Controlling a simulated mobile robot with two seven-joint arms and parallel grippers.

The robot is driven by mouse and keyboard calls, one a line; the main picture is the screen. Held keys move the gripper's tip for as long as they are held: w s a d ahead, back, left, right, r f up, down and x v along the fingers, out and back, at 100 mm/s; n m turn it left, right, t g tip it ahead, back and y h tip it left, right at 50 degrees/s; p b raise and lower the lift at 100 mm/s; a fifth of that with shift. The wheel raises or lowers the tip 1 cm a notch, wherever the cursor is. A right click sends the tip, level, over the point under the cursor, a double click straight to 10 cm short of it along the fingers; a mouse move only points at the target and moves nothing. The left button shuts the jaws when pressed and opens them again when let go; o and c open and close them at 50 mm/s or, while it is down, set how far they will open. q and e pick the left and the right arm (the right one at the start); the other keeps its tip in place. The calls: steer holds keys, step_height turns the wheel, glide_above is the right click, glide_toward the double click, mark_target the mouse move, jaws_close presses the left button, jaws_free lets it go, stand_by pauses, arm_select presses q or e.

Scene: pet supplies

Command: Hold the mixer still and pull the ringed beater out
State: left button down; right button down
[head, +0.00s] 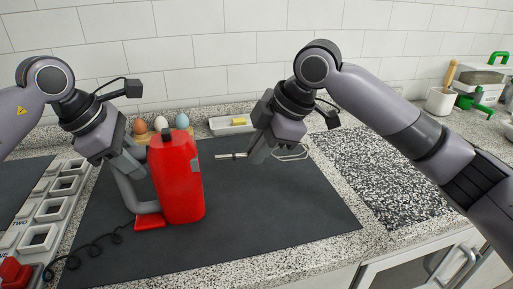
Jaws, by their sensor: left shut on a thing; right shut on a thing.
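The red mixer (180,185) stands on the dark mat, with a grey handle (124,188) on its left side and a black cord. My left gripper (138,168) is shut on the mixer at its handle side; the fingertips are partly hidden. My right gripper (256,157) is shut on a beater to the right of the mixer. The beater's thin shaft (226,156) points left toward the mixer, and its wire loop (293,154) shows right of the gripper. A small gap shows between shaft end and mixer. The fingers hide the beater's middle.
The dark mat (270,215) is clear in front and to the right. Several eggs (161,123) and a white dish with a yellow block (238,121) stand at the back. A tray with square compartments (45,210) lies left. A speckled board (385,180) lies right.

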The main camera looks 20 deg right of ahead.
arm_select(q)
steer(key=shift+s+f, duration=0.1)
steer(key=shift+f, duration=0.35)
arm_select(e)
step_height(320, 180, up, 7)
steer(key=shift+r, duration=0.2)
stand_by(0.5)
arm_select(q)
steer(key=c, duration=0.8)
jaws_free()
steer(key=shift+r, duration=0.2)
steer(key=shift+a+r, duration=0.1)
steer(key=shift+r, duration=0.2)
steer(key=v, duration=1.1)
steer(key=shift+a+r, duration=0.15)
